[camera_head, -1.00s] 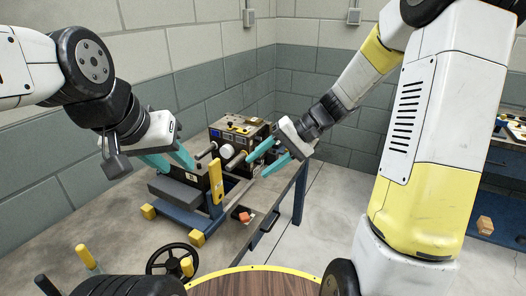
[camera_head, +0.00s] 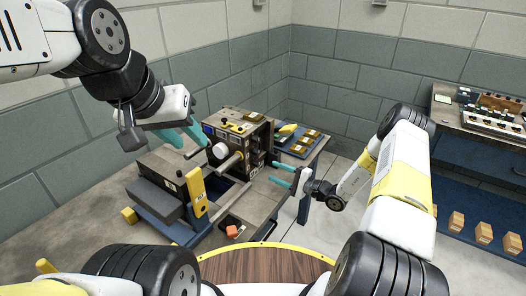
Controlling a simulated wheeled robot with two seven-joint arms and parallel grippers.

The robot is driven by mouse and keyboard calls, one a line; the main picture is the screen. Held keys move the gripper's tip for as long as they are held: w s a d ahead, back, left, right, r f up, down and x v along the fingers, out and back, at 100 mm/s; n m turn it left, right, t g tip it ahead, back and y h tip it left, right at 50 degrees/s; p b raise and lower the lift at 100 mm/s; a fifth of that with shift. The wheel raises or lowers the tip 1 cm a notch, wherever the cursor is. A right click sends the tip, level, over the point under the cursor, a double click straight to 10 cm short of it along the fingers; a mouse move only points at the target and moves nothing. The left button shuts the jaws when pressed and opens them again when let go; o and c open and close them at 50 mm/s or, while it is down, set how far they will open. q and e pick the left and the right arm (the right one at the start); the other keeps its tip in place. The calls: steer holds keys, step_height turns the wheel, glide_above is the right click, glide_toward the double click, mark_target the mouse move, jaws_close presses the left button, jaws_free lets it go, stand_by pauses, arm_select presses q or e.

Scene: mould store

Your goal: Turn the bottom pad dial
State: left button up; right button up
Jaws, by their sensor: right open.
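The machine (camera_head: 238,128) stands on the table, a dark box with a panel of small controls on top. A pale round dial (camera_head: 218,152) and a pale rod show on its front; I cannot tell which part is the bottom pad dial. My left gripper (camera_head: 196,146) is open and empty, with its teal fingers just left of and above the pale dial, partly overlapping the machine's left side. My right gripper (camera_head: 273,173) is open and empty, right of the machine, its teal fingers pointing left towards its side, with a gap between.
A yellow upright lever (camera_head: 197,190) and a grey block (camera_head: 155,197) sit in front of the machine. An orange piece (camera_head: 233,231) lies near the table edge. A shelf (camera_head: 470,133) stands at far right.

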mark_target(259, 165)
steer(key=x, duration=0.7)
steer(key=shift+w+a, duration=0.25)
steer(key=shift+a, duration=0.05)
jaws_close()
